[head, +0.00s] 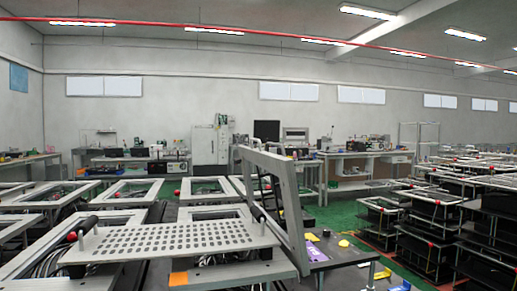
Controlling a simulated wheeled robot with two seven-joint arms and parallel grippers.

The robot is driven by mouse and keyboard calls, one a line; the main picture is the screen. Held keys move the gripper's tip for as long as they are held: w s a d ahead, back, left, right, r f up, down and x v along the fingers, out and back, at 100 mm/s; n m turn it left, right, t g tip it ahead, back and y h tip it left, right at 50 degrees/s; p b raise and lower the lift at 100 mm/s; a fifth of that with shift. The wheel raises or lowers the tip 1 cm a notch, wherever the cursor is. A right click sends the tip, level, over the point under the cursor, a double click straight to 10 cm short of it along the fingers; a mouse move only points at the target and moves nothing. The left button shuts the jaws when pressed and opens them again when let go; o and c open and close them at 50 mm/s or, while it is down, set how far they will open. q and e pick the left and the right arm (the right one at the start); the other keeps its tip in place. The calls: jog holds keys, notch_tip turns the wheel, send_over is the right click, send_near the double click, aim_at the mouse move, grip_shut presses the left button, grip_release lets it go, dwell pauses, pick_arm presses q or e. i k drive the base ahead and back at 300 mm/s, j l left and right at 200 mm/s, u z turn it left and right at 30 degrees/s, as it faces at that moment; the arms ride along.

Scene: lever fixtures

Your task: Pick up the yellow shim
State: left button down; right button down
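Several small yellow pieces show just right of the tilted frame in the head view. One yellow piece (344,243) lies on the dark tabletop, and another yellow piece (312,237) lies close to the frame's edge. A third yellow piece (382,274) is lower, near the table's right edge. They are too small to tell which is the shim. Neither of my grippers is in view.
A fixture with a perforated grey plate (180,239) and a raised, tilted metal frame (283,189) fills the front. Stacked fixtures (425,228) crowd the right.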

aim_at(387, 273)
jog(key=i+l+u, duration=0.2)
jog(key=l+u, duration=0.25)
jog(key=l, duration=1.35)
jog(key=l+u, duration=0.5)
jog(key=l, duration=1.3)
jog(key=k+l+u, duration=0.2)
jog(key=l, duration=0.25)
jog(key=l+u, duration=0.2)
jog(key=l, duration=0.25)
jog(key=k+l+u, duration=0.25)
jog(key=l, duration=0.15)
jog(key=l+u, duration=0.2)
jog(key=l, duration=0.2)
jog(key=k+l+u, duration=0.2)
jog(key=l+u, duration=0.15)
jog(key=u, duration=0.15)
jog(key=i+l+u, duration=0.15)
jog(key=l+u, duration=0.65)
jog(key=u, duration=0.2)
jog(key=i+l+u, duration=0.1)
jog(key=l, duration=0.7)
jog(key=l+u, duration=0.1)
jog(key=l, duration=0.7)
